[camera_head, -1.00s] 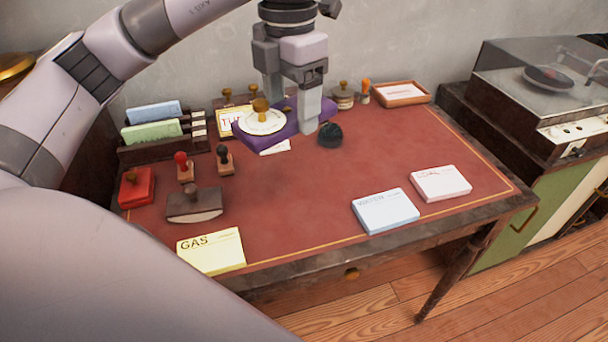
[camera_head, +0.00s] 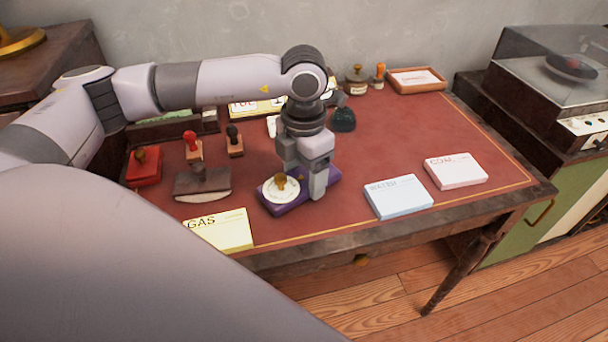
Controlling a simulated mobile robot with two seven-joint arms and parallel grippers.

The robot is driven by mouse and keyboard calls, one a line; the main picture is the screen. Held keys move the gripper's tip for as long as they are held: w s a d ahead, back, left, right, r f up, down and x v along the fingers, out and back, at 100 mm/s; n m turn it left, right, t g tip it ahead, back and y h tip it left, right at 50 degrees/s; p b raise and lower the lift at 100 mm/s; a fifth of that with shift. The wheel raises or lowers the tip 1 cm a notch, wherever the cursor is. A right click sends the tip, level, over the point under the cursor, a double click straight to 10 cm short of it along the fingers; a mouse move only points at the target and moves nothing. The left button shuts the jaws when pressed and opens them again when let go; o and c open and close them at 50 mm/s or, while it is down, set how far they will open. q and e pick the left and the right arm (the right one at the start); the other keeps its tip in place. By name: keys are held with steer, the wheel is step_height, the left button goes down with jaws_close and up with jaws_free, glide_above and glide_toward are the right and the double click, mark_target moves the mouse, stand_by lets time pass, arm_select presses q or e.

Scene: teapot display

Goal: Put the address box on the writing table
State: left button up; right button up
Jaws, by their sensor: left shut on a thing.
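A flat purple box (camera_head: 325,178) with a white round disc (camera_head: 271,189) and a brass knob on top is over the middle front of the writing table (camera_head: 380,140); I take it for the address box. My left gripper (camera_head: 305,180) points down and is shut on this box, with one finger in front of its right part. The box looks level and very low, but I cannot tell whether it touches the red tabletop. My right gripper is not in view.
The yellow GAS pad (camera_head: 222,231) lies left of the box; the blue WATER pad (camera_head: 398,197) and pink COAL pad (camera_head: 456,171) lie right. Stamps and a red box (camera_head: 144,168) stand at left. A dark round object (camera_head: 344,120) is behind.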

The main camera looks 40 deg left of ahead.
mark_target(304, 177)
arm_select(q)
steer(key=shift+f, duration=0.35)
steer(key=shift+f, duration=0.25)
steer(key=o, duration=1.1)
steer(key=shift+r, duration=0.1)
steer(key=shift+r, duration=0.15)
steer(key=shift+r, duration=0.25)
step_height(304, 177, up, 12)
steer(key=shift+f+p, duration=0.2)
steer(key=shift+p, duration=0.3)
